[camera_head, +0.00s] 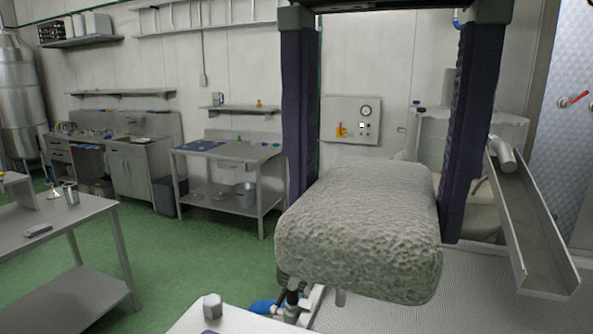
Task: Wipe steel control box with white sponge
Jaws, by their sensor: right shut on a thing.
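The steel control box (341,107) is a grey panel on the far wall, with a round dial, a red and yellow switch and small buttons. My right gripper (380,208) is close to the camera, its two dark ribbed fingers pointing down. It is shut on the white sponge (355,235), a rough, rounded, off-white block that juts toward me from between the fingers. In the picture the box shows between the fingers, above the sponge. Sponge and box are apart, with the box well behind. My left gripper is not in view.
A steel table (70,224) stands at the left and a workbench (225,150) along the back wall. A metal chute (536,225) and a steel vat (505,128) are at the right. Green floor (190,258) lies open between tables. Blue fittings (264,307) show below the sponge.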

